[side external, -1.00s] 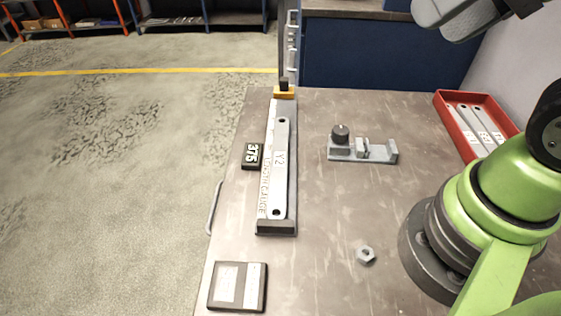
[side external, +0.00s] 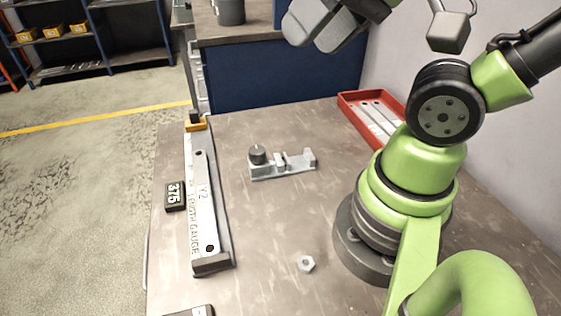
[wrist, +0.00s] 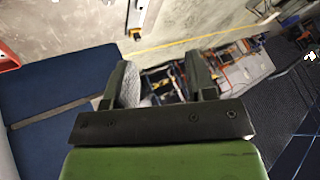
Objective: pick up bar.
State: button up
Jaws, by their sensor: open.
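The bar (side external: 205,222), a flat grey strip marked Y2 with a hole near each end, lies lengthwise on the length gauge (side external: 224,235) at the left of the table in the side view. The gauge has a dark end block and an orange stop (side external: 196,127) at its far end. My gripper (side external: 322,27) is high at the top of the side view, well away from the bar and partly cut off. In the wrist view my gripper (wrist: 160,82) has its two fingers apart with nothing held; the bar is not clearly visible there.
A black 375 block (side external: 175,196) stands left of the gauge. A grey fixture with a knob (side external: 284,166) and a hex nut (side external: 306,264) are on the table to its right. Bare table lies between.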

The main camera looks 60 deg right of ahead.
jog(key=shift+o, duration=1.2)
jog(key=shift+w, duration=0.1)
